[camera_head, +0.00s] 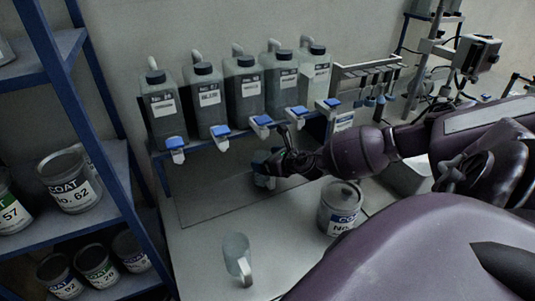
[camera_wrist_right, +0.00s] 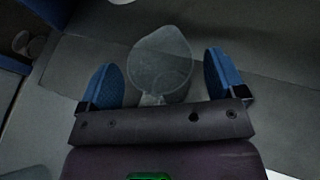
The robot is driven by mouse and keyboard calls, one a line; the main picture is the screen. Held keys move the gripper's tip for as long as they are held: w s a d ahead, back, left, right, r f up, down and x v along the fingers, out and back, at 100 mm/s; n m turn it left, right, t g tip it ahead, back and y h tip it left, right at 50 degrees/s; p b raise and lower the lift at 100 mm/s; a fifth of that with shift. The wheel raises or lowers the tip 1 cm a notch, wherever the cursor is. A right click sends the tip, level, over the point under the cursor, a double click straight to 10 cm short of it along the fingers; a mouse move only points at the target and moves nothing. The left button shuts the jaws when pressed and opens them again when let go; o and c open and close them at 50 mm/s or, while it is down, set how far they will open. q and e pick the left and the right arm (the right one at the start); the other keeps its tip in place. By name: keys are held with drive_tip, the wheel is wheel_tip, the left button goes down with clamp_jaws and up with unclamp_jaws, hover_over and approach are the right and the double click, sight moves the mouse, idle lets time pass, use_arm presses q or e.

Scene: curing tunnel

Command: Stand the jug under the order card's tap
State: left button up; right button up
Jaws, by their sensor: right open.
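A clear jug (camera_head: 236,254) stands upright on the bench with its handle toward me. It also shows between the fingertips in the right wrist view (camera_wrist_right: 162,60), seen from above, with its handle toward the gripper. My right gripper (camera_head: 264,174) is open and empty, with blue finger pads; it appears above the jug and apart from it. Several dark canisters stand in a row on a blue rack, with blue-topped taps along its front, such as the middle tap (camera_head: 261,122). A small white card (camera_head: 343,121) hangs at the rack's right end; its text is too small to read. My left gripper is out of view.
A grey mat (camera_head: 205,200) lies under the taps. Blue shelves with paint tins (camera_head: 68,182) stand at the left. A rack of hanging tools (camera_head: 368,80) is behind my right arm. The bench around the jug is clear.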

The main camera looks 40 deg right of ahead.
drive_tip(key=a+v, duration=0.1)
drive_tip(key=v, duration=1.1)
drive_tip(key=shift+d+b, duration=0.4)
drive_tip(key=shift+d, duration=0.05)
